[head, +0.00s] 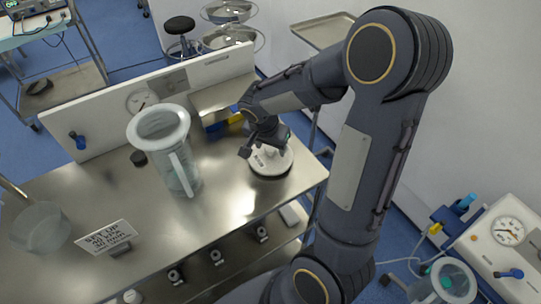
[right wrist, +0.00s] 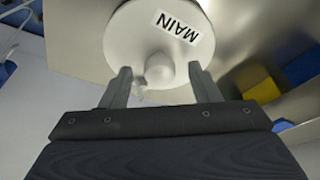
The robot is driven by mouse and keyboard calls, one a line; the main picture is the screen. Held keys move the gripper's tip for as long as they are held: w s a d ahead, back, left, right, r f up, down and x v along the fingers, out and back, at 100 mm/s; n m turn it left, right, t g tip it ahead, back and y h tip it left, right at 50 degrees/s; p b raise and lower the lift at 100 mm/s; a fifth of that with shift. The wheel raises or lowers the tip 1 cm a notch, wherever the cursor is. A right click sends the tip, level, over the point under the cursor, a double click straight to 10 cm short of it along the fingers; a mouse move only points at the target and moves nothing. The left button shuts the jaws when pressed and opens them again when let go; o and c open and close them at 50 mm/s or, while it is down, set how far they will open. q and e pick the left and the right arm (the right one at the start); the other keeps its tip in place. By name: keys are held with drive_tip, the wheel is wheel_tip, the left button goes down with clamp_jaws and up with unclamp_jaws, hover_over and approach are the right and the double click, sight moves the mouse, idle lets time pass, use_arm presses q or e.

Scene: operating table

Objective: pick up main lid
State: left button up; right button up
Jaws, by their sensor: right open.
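The main lid (head: 270,162) is a round white disc lying on the steel table, near its right end. In the right wrist view the lid (right wrist: 130,38) shows the label "MAIN" and a round white knob (right wrist: 160,70). My right gripper (head: 262,146) is over the lid. In the right wrist view its open fingers (right wrist: 160,82) stand on either side of the knob, apart from each other; I cannot tell whether they touch it. My left gripper is not in view.
A clear jug (head: 172,150) stands left of the lid on the steel table (head: 215,205). A sign (head: 110,238) and a clear round vessel (head: 40,228) are at the left. A blue and yellow item (head: 222,124) lies behind the lid. The table's front middle is clear.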

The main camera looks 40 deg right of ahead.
clamp_jaws()
drive_tip(key=shift+r, duration=0.1)
idle(0.3)
